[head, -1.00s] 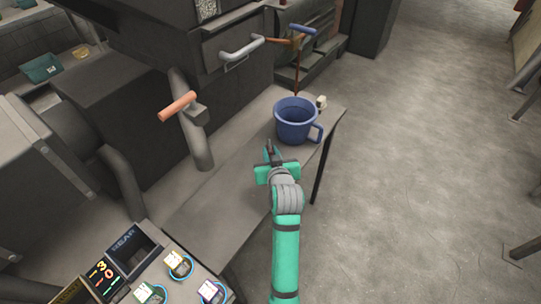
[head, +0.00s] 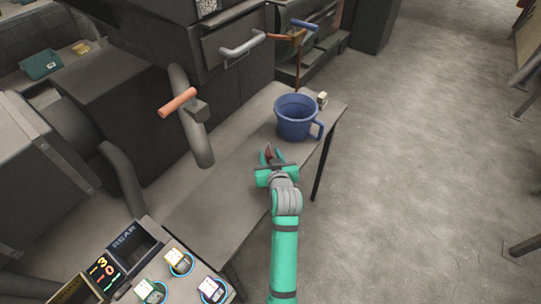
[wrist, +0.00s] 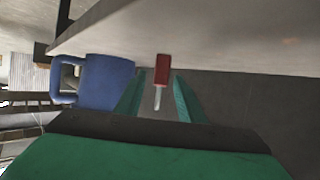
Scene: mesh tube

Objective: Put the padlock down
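The padlock (wrist: 162,68), a red body with a thin silver part pointing back toward me, is between my gripper's fingertips in the wrist view. It also shows as a small reddish shape (head: 268,150) in the head view. My gripper (head: 271,155) is over the grey table (head: 222,182), in front of the blue mug. In the wrist view my gripper (wrist: 158,88) has its fingers apart, with a gap on each side of the padlock. I cannot tell for sure whether the padlock touches the tabletop.
The blue mug (head: 295,120) stands just beyond my gripper, and a small pale item (head: 322,99) is behind it. An orange-handled lever (head: 178,103) and a grey pipe rise at the table's left. A panel with blue-ringed tags (head: 180,262) is at the front.

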